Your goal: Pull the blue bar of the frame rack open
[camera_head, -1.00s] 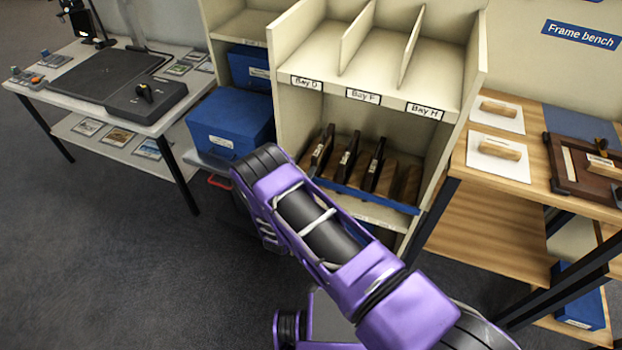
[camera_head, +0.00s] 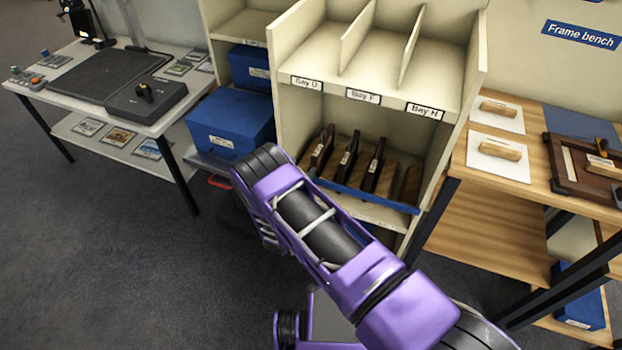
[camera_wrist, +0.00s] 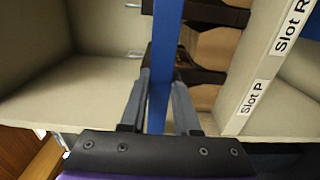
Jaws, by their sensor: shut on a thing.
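The blue bar (camera_head: 385,202) runs along the front of the frame rack in the lower shelf of the beige cabinet. Several dark frames (camera_head: 374,165) stand upright behind it. In the wrist view the bar (camera_wrist: 166,45) runs top to bottom between the two fingers. My gripper (camera_wrist: 161,88) is shut on the bar, one finger on each side. Brown frame parts (camera_wrist: 208,45) show just to the right of the bar there. In the head view my purple arm hides the gripper and the lower left of the rack.
The cabinet's side wall (camera_head: 449,95) and dividers stand close by. A wooden frame bench (camera_head: 545,165) is to the right. Blue boxes (camera_head: 232,118) are to the left, beside a table (camera_head: 75,65). The dark floor (camera_head: 130,270) at the left is clear.

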